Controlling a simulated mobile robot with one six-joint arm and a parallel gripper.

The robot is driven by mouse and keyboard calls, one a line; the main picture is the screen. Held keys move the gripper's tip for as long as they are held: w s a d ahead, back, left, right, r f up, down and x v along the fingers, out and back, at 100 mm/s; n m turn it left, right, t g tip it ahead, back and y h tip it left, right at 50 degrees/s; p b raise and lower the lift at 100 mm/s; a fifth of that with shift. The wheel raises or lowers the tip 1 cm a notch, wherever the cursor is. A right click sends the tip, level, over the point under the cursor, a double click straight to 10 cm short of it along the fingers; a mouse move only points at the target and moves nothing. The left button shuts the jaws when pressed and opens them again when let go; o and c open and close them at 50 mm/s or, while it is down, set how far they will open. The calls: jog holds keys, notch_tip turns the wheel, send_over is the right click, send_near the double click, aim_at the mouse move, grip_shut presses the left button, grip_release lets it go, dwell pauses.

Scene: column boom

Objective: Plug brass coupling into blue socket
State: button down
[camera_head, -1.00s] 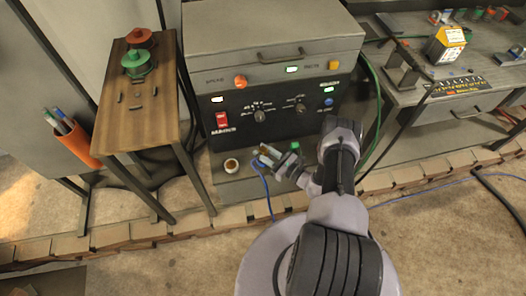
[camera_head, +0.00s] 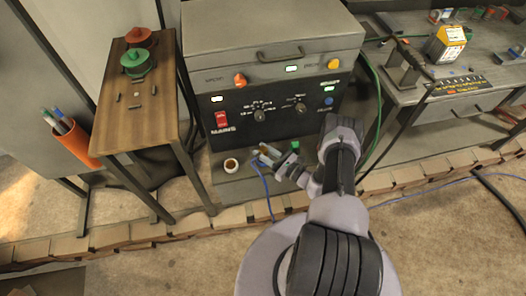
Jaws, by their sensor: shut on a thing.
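My gripper (camera_head: 266,156) is just in front of the low shelf under the grey machine, pointing left. It is shut on a small brownish-gold piece, which looks like the brass coupling (camera_head: 264,151); the jaws hide part of it. A blue cable (camera_head: 265,184) hangs from near the jaws to the floor.
A white ring-shaped cup with a brown inside (camera_head: 231,165) stands on the shelf left of my gripper. The grey machine (camera_head: 268,70) rises behind. A wooden stand (camera_head: 137,120) is at left, a workbench (camera_head: 460,91) at right. A low brick edging (camera_head: 240,215) runs in front.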

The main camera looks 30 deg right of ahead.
jog(key=shift+f+b, duration=0.6)
jog(key=c, duration=1.4)
grip_release()
jog(key=v, duration=1.1)
